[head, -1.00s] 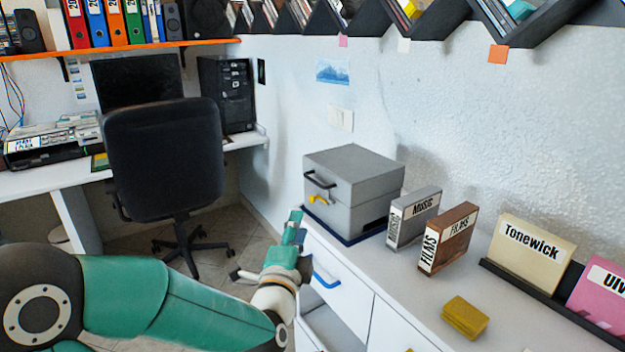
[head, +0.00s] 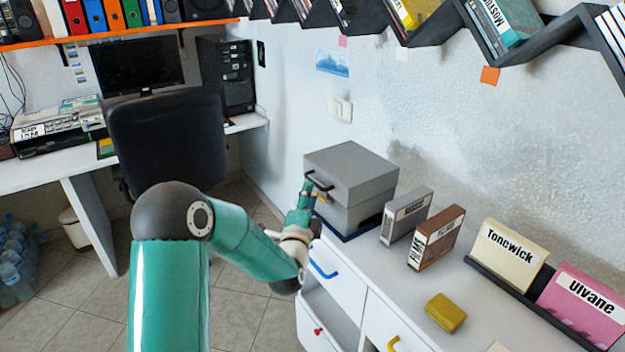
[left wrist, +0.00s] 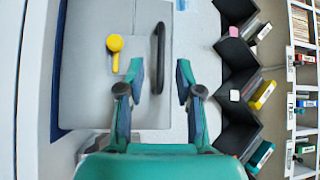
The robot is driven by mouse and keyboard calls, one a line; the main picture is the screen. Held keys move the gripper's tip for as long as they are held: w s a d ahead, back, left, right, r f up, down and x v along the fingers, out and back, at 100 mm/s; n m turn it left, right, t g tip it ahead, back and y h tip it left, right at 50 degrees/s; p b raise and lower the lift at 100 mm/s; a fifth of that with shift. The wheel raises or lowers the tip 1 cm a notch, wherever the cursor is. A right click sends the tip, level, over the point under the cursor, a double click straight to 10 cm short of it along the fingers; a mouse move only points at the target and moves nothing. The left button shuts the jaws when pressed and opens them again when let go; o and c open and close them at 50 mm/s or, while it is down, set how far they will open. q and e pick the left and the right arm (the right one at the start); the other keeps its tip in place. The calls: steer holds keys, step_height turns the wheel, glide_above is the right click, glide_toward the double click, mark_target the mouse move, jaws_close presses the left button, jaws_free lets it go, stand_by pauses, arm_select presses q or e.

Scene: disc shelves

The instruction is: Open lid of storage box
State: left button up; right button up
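The grey storage box (head: 365,212) stands on a dark blue base at the far end of the white cabinet. Its lid (head: 350,167) looks shut. A black handle (head: 319,182) is on the lid's front, with a yellow latch (head: 322,198) below it. My left gripper (head: 306,188) is at the front of the box, close to the handle. In the left wrist view its two fingers (left wrist: 161,80) are apart, with the black handle (left wrist: 158,45) lined up between them; contact cannot be told. The yellow latch (left wrist: 115,44) lies outside the fingers. My right gripper is not in view.
A grey music box (head: 406,217) and a brown films box (head: 436,238) stand beside the storage box. A yellow block (head: 446,312) lies nearer on the cabinet (head: 395,290). A lower drawer is partly open. The office chair (head: 168,140) stands at left.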

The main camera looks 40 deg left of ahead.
arm_select(q)
steer(key=shift+p+x, duration=0.4)
steer(key=shift+x, duration=1.9)
jaws_close()
steer(key=shift+f, duration=0.1)
